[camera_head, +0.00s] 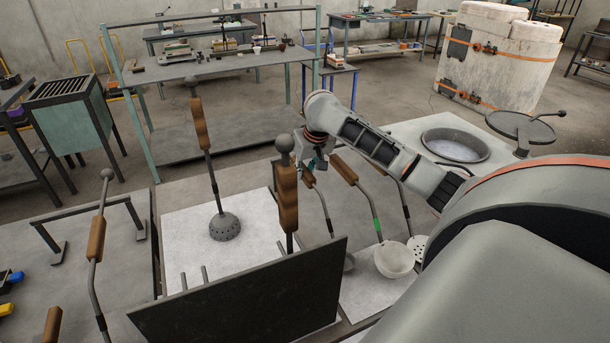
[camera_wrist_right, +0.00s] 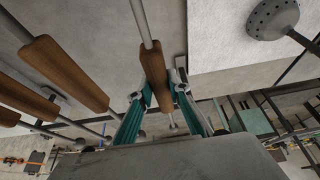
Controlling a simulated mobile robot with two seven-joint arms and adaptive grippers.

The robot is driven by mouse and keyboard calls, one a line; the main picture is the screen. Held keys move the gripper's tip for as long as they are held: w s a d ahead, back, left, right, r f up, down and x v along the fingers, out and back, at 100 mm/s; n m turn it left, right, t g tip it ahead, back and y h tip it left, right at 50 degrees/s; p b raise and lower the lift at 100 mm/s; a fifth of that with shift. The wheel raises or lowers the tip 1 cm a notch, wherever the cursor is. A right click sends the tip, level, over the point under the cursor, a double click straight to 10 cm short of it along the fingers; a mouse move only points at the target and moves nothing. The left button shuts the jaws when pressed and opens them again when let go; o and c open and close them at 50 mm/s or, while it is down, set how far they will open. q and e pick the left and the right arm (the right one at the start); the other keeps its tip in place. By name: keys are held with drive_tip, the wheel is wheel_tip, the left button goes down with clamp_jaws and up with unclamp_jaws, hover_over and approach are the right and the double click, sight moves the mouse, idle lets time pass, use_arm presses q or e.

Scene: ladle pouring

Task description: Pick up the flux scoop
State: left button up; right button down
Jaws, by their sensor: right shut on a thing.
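My right gripper (camera_head: 316,162) is at the upper end of the leftmost of three tools standing close together. In the right wrist view its teal fingers (camera_wrist_right: 160,88) are closed on a brown wooden handle (camera_wrist_right: 153,70), one on each side. This handle (camera_head: 308,177) also shows in the head view, with a thin grey rod below it. The rod leads down towards a small grey bowl (camera_head: 349,262), partly hidden by a dark plate; I take this tool to be the flux scoop. Its lower end is not clear in the wrist view. My left gripper is not in view.
A pale ladle (camera_head: 394,260) and a perforated skimmer (camera_head: 418,243) stand just right. A large wooden handle (camera_head: 287,195) stands close left, behind the dark upright plate (camera_head: 240,300). A perforated bell (camera_head: 224,227) rests farther left. A round basin (camera_head: 455,147) lies behind.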

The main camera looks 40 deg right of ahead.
wheel_tip(320, 180, up, 20)
idle(0.5)
idle(0.8)
